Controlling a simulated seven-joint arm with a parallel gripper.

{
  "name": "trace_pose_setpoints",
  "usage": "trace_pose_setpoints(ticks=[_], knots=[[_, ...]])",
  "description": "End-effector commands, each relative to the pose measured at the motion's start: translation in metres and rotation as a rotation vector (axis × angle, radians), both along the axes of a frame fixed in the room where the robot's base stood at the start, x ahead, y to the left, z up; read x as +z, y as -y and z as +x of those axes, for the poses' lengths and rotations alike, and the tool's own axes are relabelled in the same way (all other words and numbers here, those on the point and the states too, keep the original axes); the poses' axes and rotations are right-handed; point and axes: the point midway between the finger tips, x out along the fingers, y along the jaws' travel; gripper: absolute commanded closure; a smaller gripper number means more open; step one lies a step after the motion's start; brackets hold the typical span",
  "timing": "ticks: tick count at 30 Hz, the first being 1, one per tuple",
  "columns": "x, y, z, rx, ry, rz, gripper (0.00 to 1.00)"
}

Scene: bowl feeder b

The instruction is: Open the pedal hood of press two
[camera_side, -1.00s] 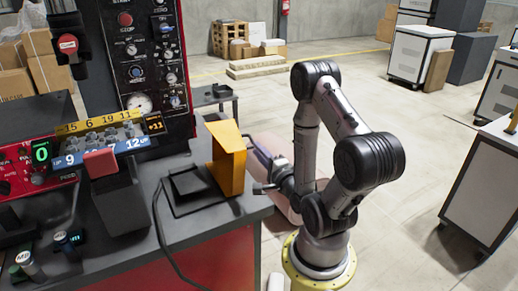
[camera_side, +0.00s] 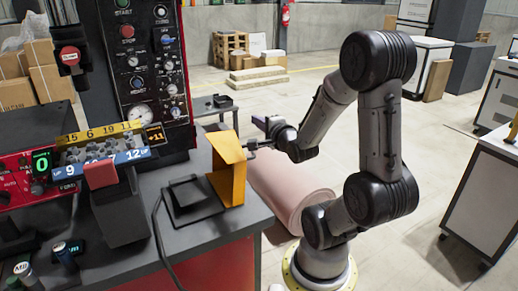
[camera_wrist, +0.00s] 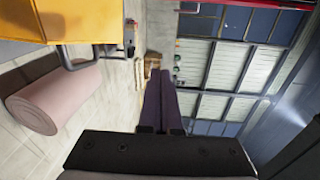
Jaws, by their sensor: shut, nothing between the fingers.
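The yellow pedal hood (camera_side: 230,170) stands up on edge at the right side of the black pedal (camera_side: 188,194) on the bench, leaving the pedal uncovered in the side view. A grey bar handle (camera_side: 258,146) sticks out from the hood's right side. In the wrist view the hood (camera_wrist: 70,20) fills the upper left, with its bent handle (camera_wrist: 78,60) below it. My gripper (camera_side: 260,122) is shut and empty, close to the handle and a little above it in the side view. In the wrist view its dark fingers (camera_wrist: 161,78) are together, apart from the hood and handle.
The grey bench top (camera_side: 205,222) carries a control box (camera_side: 35,165) and a lever block with a red top (camera_side: 100,175). A tall control panel (camera_side: 145,70) stands behind. A pink roll (camera_side: 295,190) lies on the floor beneath my arm.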

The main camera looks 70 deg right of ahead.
Motion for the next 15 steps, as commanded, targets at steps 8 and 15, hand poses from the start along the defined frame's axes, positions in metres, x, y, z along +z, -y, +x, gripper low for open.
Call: trace_pose_setpoints(ticks=[8,15], knots=[[-0.019,0.050,0.017,-0.052,-0.186,0.165,1.00],[-0.034,0.090,0.023,-0.107,-0.408,0.392,1.00]])
